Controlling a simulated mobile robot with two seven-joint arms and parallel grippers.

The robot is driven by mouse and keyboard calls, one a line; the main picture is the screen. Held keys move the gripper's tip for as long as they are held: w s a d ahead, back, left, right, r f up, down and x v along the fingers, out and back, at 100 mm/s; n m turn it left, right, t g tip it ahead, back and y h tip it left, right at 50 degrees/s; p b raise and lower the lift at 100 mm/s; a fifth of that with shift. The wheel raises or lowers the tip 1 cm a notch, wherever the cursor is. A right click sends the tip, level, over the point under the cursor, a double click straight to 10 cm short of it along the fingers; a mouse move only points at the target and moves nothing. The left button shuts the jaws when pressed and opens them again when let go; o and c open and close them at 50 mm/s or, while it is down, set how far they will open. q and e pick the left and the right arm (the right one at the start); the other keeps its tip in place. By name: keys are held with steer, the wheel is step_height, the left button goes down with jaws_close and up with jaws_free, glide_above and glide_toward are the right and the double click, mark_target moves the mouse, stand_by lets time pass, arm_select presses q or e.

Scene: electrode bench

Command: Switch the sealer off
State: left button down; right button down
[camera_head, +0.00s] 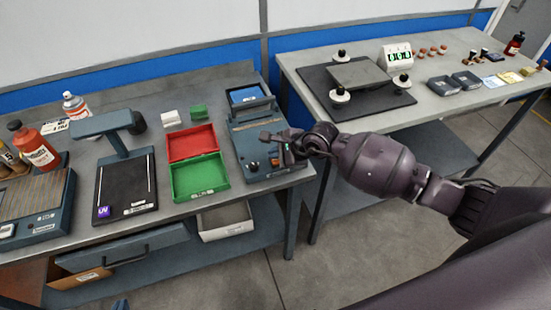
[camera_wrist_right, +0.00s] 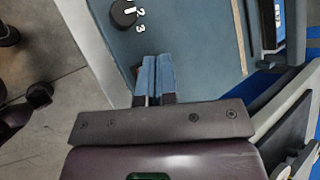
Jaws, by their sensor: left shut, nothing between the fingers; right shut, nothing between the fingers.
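The sealer (camera_head: 254,139) is a blue-grey box at the right end of the left bench, with a raised bar across its back. On its front face are a black knob (camera_head: 254,167) and an orange-red switch (camera_head: 275,162). My right gripper (camera_head: 279,144) is shut and empty over the sealer's right front, close to the switch. In the right wrist view its blue fingertips (camera_wrist_right: 155,62) are together over the sealer's panel (camera_wrist_right: 195,35), beside the numbered knob (camera_wrist_right: 123,13). They mostly hide the switch; contact cannot be told. My left gripper (camera_head: 120,304) barely shows at the bottom edge, shut.
A red tray (camera_head: 192,143) and a green tray (camera_head: 200,182) lie left of the sealer. Further left are a UV lamp stand (camera_head: 124,183), bottles and another device. A second bench (camera_head: 440,105) stands at the right, with a gap between the benches.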

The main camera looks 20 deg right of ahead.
steer(key=shift+f, duration=0.2)
stand_by(0.3)
steer(key=shift+r, duration=0.1)
steer(key=shift+r+p, duration=0.3)
steer(key=shift+r, duration=0.25)
